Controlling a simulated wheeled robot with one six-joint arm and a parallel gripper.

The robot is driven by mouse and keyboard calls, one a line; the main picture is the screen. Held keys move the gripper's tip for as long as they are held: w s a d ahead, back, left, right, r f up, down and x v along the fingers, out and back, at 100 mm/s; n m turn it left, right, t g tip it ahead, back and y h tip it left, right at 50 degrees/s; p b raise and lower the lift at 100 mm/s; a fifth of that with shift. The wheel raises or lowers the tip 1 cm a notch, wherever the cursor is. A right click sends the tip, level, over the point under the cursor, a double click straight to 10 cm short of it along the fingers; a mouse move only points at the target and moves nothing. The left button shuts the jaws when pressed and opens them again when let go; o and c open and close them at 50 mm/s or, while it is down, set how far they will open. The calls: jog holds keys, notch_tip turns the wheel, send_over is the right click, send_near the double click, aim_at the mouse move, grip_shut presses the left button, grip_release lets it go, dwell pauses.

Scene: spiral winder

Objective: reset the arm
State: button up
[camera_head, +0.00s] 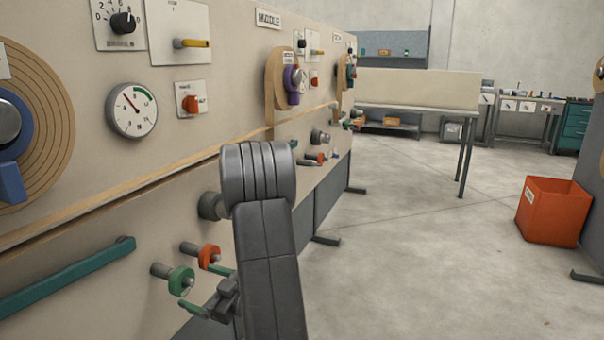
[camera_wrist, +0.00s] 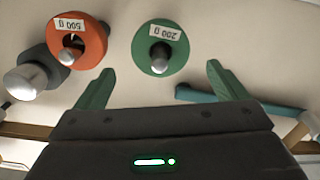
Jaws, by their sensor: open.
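My arm (camera_head: 268,260) rises in front of the beige panel. My gripper (camera_head: 194,287), with green fingers, is low by the panel, close to a green 200 g disc (camera_head: 181,281) on a peg. In the wrist view my gripper (camera_wrist: 160,68) is open with nothing held. The green disc (camera_wrist: 160,48) appears in line with the gap between the fingertips; I cannot tell whether they reach past its rim. An orange 500 g disc (camera_wrist: 77,42) sits on a peg beside it, outside the fingers.
The panel bears a gauge (camera_head: 132,110), a red switch (camera_head: 191,104), a wooden rail (camera_head: 150,170) and a teal bar (camera_head: 70,277). A grey knob (camera_head: 211,206) juts out near my arm. An orange bin (camera_head: 549,210) stands at right. The middle floor is clear.

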aim_at(178, 278)
jog(key=b+x, duration=0.1)
jog(key=x, duration=0.7)
jog(key=shift+w+a, duration=0.15)
jog(key=shift+a, duration=0.15)
jog(key=shift+d+r, duration=0.15)
jog(key=shift+d, duration=0.05)
